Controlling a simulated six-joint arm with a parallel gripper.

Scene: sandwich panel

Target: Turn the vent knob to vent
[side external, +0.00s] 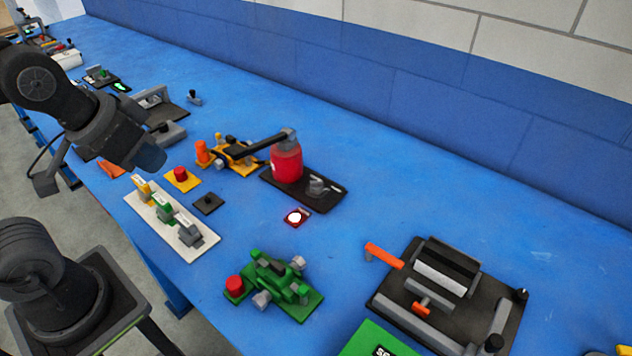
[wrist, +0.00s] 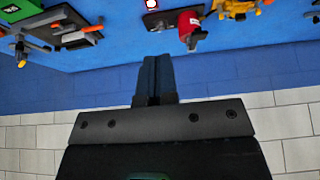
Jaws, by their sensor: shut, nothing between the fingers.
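No label for the vent knob is legible in either view, and I cannot tell for certain which part it is. A small dark square plate with a low knob (side external: 208,202) lies beside a white panel (side external: 205,246) carrying yellow, green and grey levers. My gripper (wrist: 157,58) is shut and empty in the wrist view, its two dark fingers together. In the side view my arm hangs at the upper left, above the bench near the white panel. The fingers touch nothing that I can see.
A red cylinder (side external: 287,164) with a black lever arm stands on a black plate. A green fixture (side external: 272,287), a yellow plate with a red button (side external: 182,177) and a large black press (side external: 445,290) sit around it. The blue bench is clear toward the back wall.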

